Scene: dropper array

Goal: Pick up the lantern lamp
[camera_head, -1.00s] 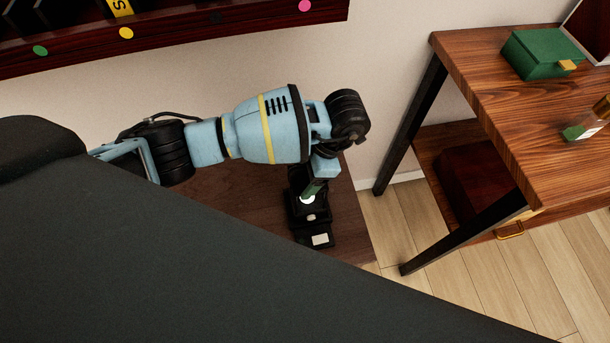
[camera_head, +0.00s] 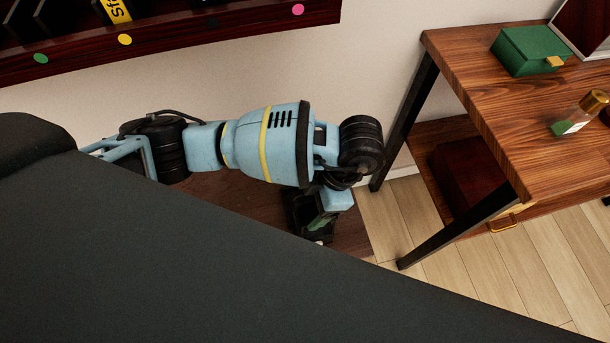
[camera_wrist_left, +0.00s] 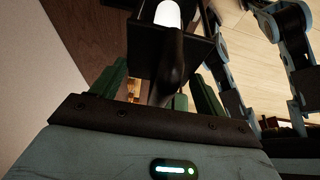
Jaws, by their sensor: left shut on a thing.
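The lantern lamp (camera_head: 300,212) is a black frame low in the middle of the head view, largely hidden by my left gripper and by the dark surface in front. In the left wrist view, the lantern lamp (camera_wrist_left: 178,48) shows a glowing white light inside its black frame and a dark curved handle reaching down between the fingers. My left gripper (camera_head: 322,222) is shut on the lantern lamp at this handle. Its green fingers (camera_wrist_left: 158,88) lie on either side of it. My right gripper is not in view.
A wooden table (camera_head: 490,85) with black legs stands at the right, holding a green box (camera_head: 530,52) and a small bottle (camera_head: 580,115). A dark red shelf (camera_head: 190,40) is at the upper left. Open wooden floor (camera_head: 410,215) lies between.

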